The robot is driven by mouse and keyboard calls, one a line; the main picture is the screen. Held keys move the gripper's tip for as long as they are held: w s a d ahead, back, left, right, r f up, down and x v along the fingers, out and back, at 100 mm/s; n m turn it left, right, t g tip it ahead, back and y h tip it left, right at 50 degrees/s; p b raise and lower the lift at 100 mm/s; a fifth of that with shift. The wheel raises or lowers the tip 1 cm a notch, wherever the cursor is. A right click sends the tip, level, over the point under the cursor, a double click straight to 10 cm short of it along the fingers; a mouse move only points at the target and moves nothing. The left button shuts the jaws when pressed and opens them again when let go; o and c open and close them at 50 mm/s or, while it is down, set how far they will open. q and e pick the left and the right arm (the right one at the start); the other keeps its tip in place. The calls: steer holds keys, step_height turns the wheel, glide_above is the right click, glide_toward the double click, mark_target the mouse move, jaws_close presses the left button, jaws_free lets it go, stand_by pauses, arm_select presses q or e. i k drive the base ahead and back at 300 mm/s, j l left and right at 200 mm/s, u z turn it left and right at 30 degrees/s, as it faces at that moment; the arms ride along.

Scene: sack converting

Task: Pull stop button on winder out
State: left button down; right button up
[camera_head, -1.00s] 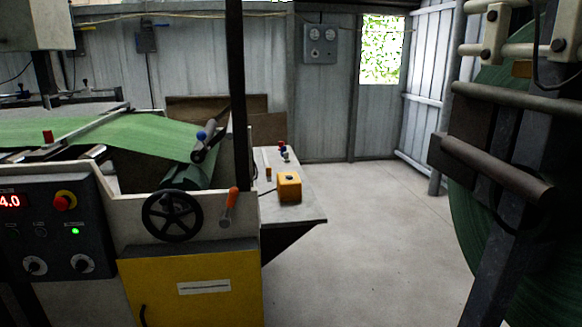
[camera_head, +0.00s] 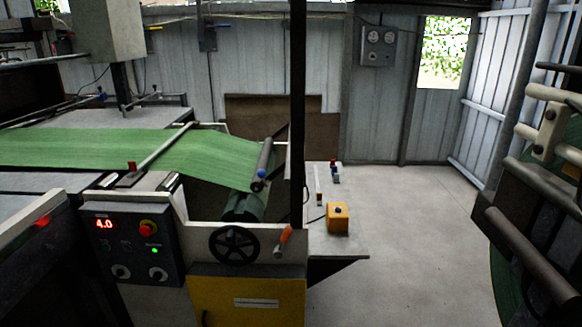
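A dark control panel (camera_head: 130,262) stands on the machine at the lower left. A red display (camera_head: 105,224) reads 4.0, a green lamp (camera_head: 154,250) is lit, and two knobs sit below. I cannot tell whether the button is in or out. Neither of my grippers is in view.
A black handwheel (camera_head: 234,244) and an orange-handled lever (camera_head: 284,240) are right of the panel. Green sheet (camera_head: 100,147) runs over the machine. A yellow box (camera_head: 338,218) sits on a side shelf. A large green roll stands at right. The floor (camera_head: 420,230) between is clear.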

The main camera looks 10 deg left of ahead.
mark_target(146, 231)
steer(key=u, duration=1.4)
